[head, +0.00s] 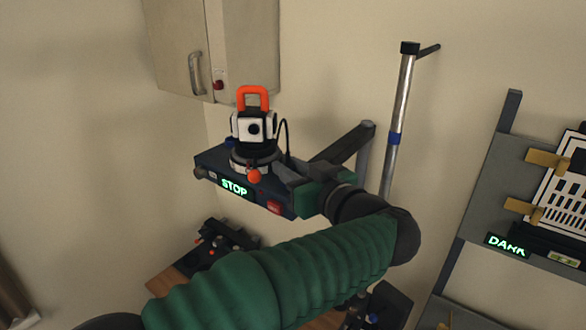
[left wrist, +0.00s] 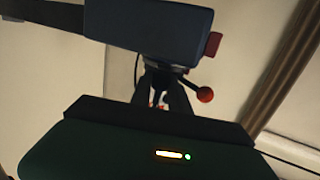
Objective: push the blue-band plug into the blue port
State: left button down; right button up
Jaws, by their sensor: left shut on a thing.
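My left arm comes in from the bottom and bends back left. Its gripper (head: 288,174) is at the right side of a dark blue unit (head: 212,164) lit "STOP". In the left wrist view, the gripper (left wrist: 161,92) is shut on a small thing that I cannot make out. A white and black device (head: 253,128) with an orange handle stands on the unit, and a thin black cable rises behind it. I cannot pick out the blue-band plug or the blue port for certain. My right gripper is not in view.
An orange ball knob (head: 254,176) and a red button (head: 274,207) sit near the gripper. A chrome pole (head: 402,92) with a blue band stands behind. A grey rack (head: 487,190) with a "DARK" sign is at right, a wall cabinet (head: 240,50) above.

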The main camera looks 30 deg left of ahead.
pick_arm(q)
jog(key=shift+d+r, duration=0.2)
jog(key=shift+d, duration=0.4)
jog(key=shift+a+f, duration=0.1)
jog(key=shift+a, duration=0.5)
jog(key=shift+a+f, duration=0.3)
jog(key=shift+d+f, duration=0.25)
jog(key=shift+d, duration=0.35)
jog(key=c, duration=1.6)
grip_release()
jog(key=o, duration=0.4)
jog(key=shift+o, duration=0.2)
jog(key=shift+a, duration=0.35)
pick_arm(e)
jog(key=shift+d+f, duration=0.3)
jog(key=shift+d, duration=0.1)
pick_arm(q)
jog(key=shift+s+f+b, duration=0.1)
jog(key=shift+b, duration=0.25)
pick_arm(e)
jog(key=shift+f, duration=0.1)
